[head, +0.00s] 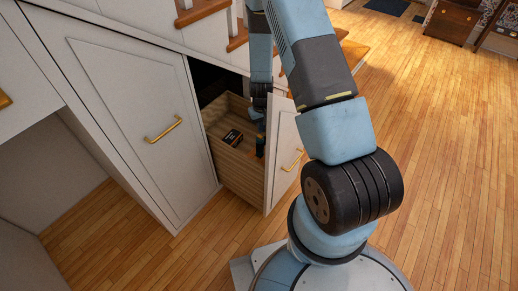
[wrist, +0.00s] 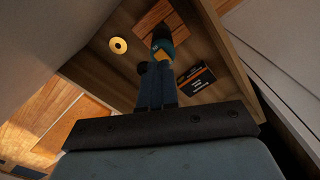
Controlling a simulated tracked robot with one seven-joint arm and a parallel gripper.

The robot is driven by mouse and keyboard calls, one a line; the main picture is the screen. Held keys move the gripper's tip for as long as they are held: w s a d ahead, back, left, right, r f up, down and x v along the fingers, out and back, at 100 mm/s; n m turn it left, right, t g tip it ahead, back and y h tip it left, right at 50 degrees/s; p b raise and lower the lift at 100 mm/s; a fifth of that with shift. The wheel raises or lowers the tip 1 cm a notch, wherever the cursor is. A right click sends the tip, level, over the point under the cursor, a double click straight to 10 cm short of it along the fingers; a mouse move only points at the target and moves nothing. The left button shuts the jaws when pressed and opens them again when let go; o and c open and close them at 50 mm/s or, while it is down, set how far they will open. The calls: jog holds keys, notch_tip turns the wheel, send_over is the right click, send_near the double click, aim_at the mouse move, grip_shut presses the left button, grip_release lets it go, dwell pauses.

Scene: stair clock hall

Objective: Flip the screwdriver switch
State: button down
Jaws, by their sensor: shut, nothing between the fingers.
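A drawer (head: 243,182) of light wood stands pulled out of the white cabinet under the stairs. A small blue and black thing (head: 260,146), apparently the screwdriver, stands in it near the front panel. In the wrist view the screwdriver (wrist: 163,36), blue and black with a yellow patch, shows just beyond my fingertips. My gripper (wrist: 160,72) is shut with nothing held, pointing down into the drawer. I cannot tell whether the fingertips touch the screwdriver. The switch cannot be made out. In the head view my arm partly covers my gripper.
A black box with orange and white print (head: 232,137) lies in the drawer; it also shows in the wrist view (wrist: 198,84). A yellow ring (wrist: 118,45) and a reddish wooden piece (wrist: 153,20) are there too. The drawer walls are close around my gripper.

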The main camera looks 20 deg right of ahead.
jog(key=shift+r, duration=1.75)
notch_tip(320, 180, up, 17)
jog(key=t, duration=0.1)
send_over(261, 137)
jog(key=a, duration=0.1)
jog(key=s+r+t+y, duration=0.1)
jog(key=s+r, duration=0.1)
jog(key=r, duration=0.5)
jog(key=s+r+t, duration=0.1)
jog(key=s+r, duration=0.2)
jog(key=r, duration=0.4)
jog(key=s+r+t, duration=0.1)
jog(key=s+r, duration=0.8)
jog(key=s, duration=0.2)
jog(key=s+r+m+t+h, duration=0.1)
jog(key=s+r, duration=0.8)
jog(key=s, duration=0.3)
jog(key=shift+d+r+t, duration=0.25)
jog(key=shift+d+t, duration=0.05)
